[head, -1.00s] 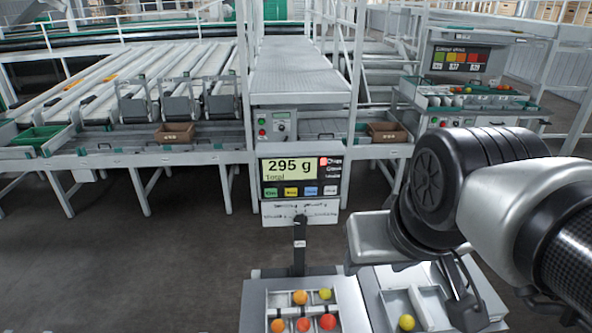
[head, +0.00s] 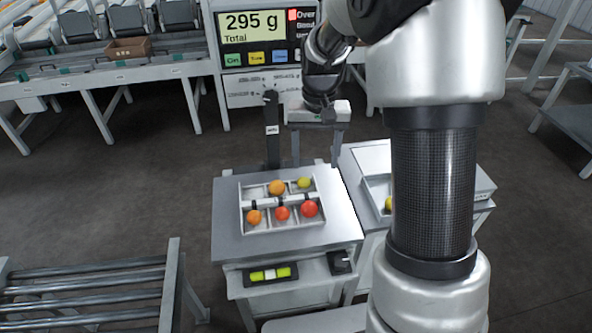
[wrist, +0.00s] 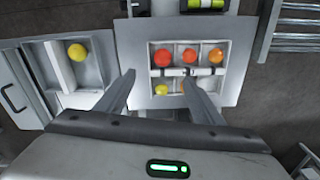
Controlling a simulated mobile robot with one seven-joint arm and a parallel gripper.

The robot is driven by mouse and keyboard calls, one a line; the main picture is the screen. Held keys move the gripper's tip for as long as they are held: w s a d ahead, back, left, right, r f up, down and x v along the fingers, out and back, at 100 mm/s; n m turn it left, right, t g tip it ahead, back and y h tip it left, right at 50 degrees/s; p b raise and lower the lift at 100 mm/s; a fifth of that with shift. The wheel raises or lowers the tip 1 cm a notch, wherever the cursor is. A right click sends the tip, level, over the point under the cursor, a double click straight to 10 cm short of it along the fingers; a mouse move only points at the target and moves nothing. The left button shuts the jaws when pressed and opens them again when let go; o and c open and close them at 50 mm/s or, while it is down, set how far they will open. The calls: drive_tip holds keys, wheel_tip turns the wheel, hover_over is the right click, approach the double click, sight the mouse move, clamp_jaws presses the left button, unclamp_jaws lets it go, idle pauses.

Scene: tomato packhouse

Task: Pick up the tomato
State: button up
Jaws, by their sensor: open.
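A white divided tray (head: 262,233) holds several tomatoes: a yellow one (head: 304,182) and an orange one (head: 276,187) in the back row, and an orange one (head: 254,217) and two red ones (head: 282,213) (head: 309,208) in the front row. A separate yellow tomato (wrist: 76,51) lies in another tray (wrist: 57,70), mostly hidden by my arm in the head view. My gripper (head: 316,160) is open and empty, fingers down, near the back of the divided tray. In the wrist view, one finger partly covers the back-row orange tomato.
The divided tray sits on a grey scale plate (head: 230,200). Its post and display (head: 255,28), reading 295 g, stand behind. A roller conveyor (head: 80,290) is at front left.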

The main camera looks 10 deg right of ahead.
drive_tip(key=b, duration=0.3)
hover_over(309, 204)
drive_tip(key=f, duration=1.3)
drive_tip(key=shift+s+d, duration=0.2)
drive_tip(key=shift+d, duration=0.15)
drive_tip(key=shift+w+a+f+b, duration=0.15)
drive_tip(key=shift+f+b, duration=0.35)
drive_tip(key=shift+f, duration=0.9)
drive_tip(key=shift+w+a+f+b, duration=0.15)
drive_tip(key=shift+f+b, duration=0.3)
drive_tip(key=shift+f, duration=0.9)
drive_tip(key=c, duration=0.9)
